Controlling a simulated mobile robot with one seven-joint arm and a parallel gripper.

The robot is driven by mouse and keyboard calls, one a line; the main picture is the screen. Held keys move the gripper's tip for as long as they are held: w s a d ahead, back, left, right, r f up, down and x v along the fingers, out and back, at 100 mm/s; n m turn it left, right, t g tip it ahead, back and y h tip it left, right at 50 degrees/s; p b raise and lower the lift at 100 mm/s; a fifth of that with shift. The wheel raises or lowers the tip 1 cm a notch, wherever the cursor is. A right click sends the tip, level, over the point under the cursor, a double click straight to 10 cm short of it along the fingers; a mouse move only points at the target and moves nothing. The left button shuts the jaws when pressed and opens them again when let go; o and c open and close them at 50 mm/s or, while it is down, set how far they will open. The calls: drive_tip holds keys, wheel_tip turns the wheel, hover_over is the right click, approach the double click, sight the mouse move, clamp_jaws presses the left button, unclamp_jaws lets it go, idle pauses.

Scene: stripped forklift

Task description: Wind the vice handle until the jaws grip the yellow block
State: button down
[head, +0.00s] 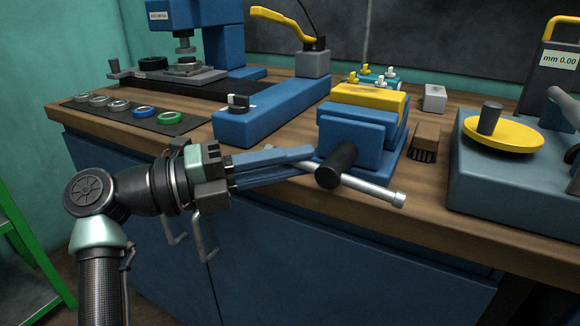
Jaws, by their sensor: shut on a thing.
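The blue vice (352,143) stands at the bench's front edge. The yellow block (368,97) sits at its top, behind the front jaw; I cannot tell whether both jaws touch it. The vice handle (372,187) is a grey metal bar through a black screw end (336,164). It slopes down to the right, to a capped end. My gripper (312,160) reaches in from the left, its long blue fingers shut on the handle's left part, beside the screw end. The fingers hide some of the bar.
A brush (425,142) lies right of the vice. A grey machine with a yellow wheel (503,135) stands farther right. A blue fixture (270,112) with a yellow lever is behind my fingers. Rings lie on a dark mat (185,124) at left. Hooked handles (208,240) hang below my gripper.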

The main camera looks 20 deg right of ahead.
drive_tip(key=r+m+y, duration=0.1)
drive_tip(key=r+m+y+p, duration=0.1)
drive_tip(key=shift+s+m, duration=0.3)
drive_tip(key=shift+s, duration=0.05)
drive_tip(key=shift+s+d+r+m+t+y+p, duration=0.15)
drive_tip(key=shift+m+t+y+p, duration=0.15)
drive_tip(key=shift+y, duration=0.15)
drive_tip(key=shift+s+d+r+m+t+y+p, duration=0.1)
drive_tip(key=shift+m+t+y+p, duration=0.15)
drive_tip(key=shift+y, duration=0.2)
drive_tip(key=c, duration=0.8)
unclamp_jaws()
drive_tip(key=shift+s, duration=0.1)
drive_tip(key=shift+c, duration=0.2)
